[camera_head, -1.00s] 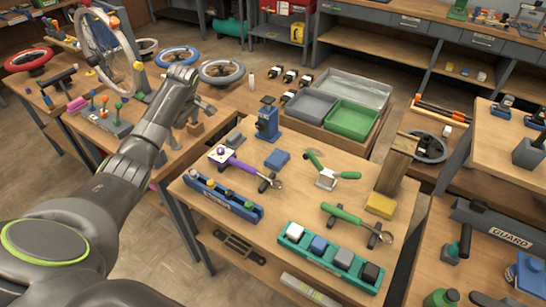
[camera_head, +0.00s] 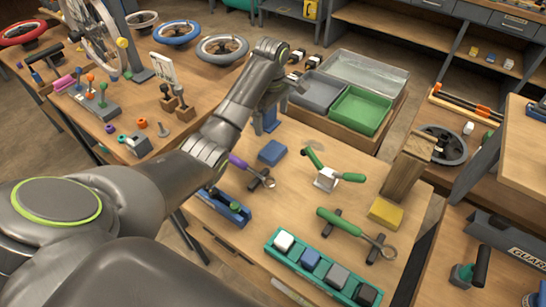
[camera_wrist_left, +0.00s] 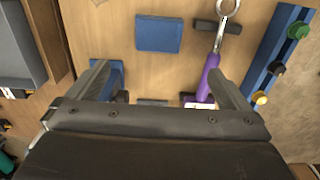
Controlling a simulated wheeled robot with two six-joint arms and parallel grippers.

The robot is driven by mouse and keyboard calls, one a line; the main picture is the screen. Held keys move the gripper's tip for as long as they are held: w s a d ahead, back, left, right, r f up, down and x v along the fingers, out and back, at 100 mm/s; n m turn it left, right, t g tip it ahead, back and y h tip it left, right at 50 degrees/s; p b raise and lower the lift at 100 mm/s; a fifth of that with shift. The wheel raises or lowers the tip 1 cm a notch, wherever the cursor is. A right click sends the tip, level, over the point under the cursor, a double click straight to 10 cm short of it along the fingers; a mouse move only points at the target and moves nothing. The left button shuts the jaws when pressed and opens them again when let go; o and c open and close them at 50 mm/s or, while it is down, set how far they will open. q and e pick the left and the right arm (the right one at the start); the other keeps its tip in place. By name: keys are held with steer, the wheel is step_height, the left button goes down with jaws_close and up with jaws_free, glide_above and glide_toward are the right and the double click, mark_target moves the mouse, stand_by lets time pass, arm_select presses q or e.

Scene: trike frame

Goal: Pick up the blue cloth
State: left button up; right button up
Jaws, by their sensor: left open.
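The blue cloth (camera_head: 272,152), a small folded square, lies flat on the wooden table in the head view. It also shows whole and uncovered in the left wrist view (camera_wrist_left: 158,34), beyond the gap between my fingers. My left gripper (camera_wrist_left: 162,84) is open and empty, its two fingers wide apart. My right gripper is not in view.
A blue vise-like tool (camera_head: 270,121) stands behind the cloth, close to my left finger in the wrist view. A purple-handled wrench (camera_wrist_left: 210,75) lies by the other finger. A green-handled tool (camera_head: 325,176) is right of the cloth. Grey and green bins (camera_head: 361,110) stand behind.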

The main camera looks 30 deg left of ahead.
arm_select(q)
step_height(320, 180, down, 2)
glide_above(273, 150)
step_height(273, 150, down, 6)
steer(key=shift+a+r, duration=0.15)
steer(key=shift+r, duration=0.1)
steer(key=shift+f, duration=0.95)
step_height(273, 150, down, 3)
steer(key=shift+f+p, duration=0.2)
steer(key=shift+p, duration=0.2)
steer(key=shift+f, duration=0.5)
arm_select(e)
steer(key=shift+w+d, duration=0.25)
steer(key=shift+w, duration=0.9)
arm_select(q)
steer(key=c, duration=0.9)
